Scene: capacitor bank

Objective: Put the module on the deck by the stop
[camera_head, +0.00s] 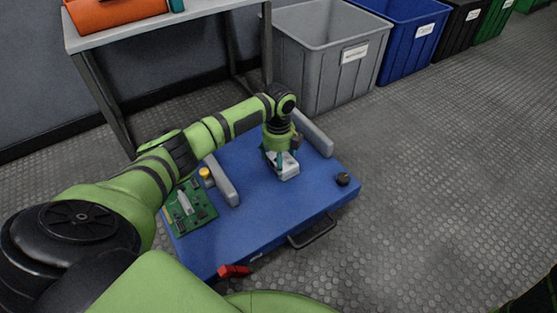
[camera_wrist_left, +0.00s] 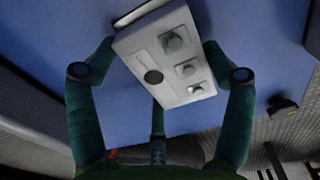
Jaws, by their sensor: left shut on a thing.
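The module is a pale grey box (camera_head: 287,168) with several round fittings on its face; it fills the upper middle of the left wrist view (camera_wrist_left: 168,58). My left gripper (camera_head: 281,157) is shut on it, with green fingers on both of its sides. The blue deck (camera_head: 265,225) lies below the module. I cannot tell whether the module touches it. Two grey bars stand on the deck: one (camera_head: 313,134) behind and right of the module, one (camera_head: 222,182) to its left. Which one is the stop is unclear. My right gripper is not in view.
A green circuit board (camera_head: 194,212) and a yellow-topped knob (camera_head: 206,174) are at the deck's left. A black knob (camera_head: 343,179) is at its right corner. A red part (camera_head: 234,270) and handle (camera_head: 312,234) are at the front edge. Bins (camera_head: 330,75) stand behind.

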